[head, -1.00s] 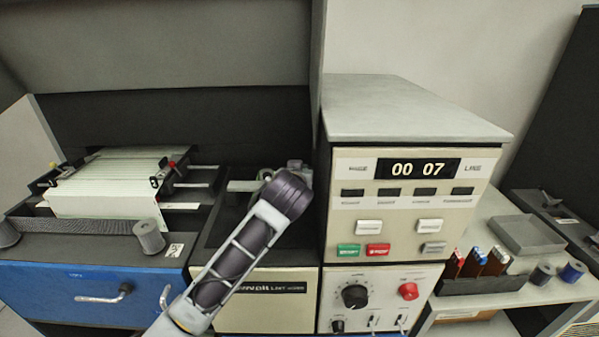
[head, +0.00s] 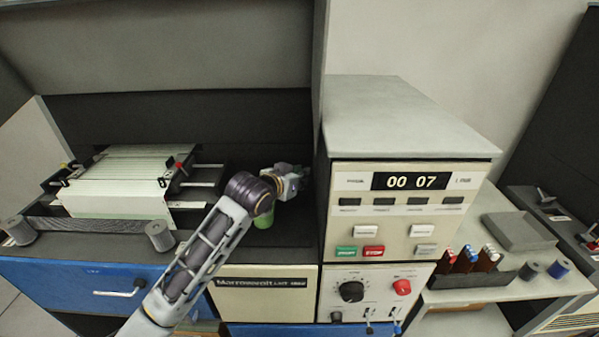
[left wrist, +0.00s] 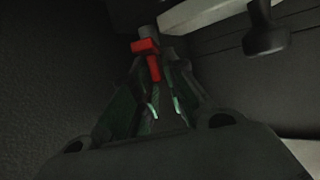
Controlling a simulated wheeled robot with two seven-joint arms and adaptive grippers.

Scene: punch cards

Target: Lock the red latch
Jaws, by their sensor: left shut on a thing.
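The red latch (left wrist: 148,58) shows in the left wrist view as a T-shaped red piece between the tips of my left gripper (left wrist: 155,75). The gripper's fingers are closed around it. In the head view my left gripper (head: 292,180) is beside the left side of the beige control cabinet, above the dark recess. The latch is hidden there by the gripper and wrist. My right gripper is not in view.
The beige cabinet (head: 400,130) with a "00 07" display stands close to the gripper's right. A paper feeder (head: 120,185) with a separate small red knob (head: 179,166) is at left. A green round thing (head: 262,219) shows below my wrist.

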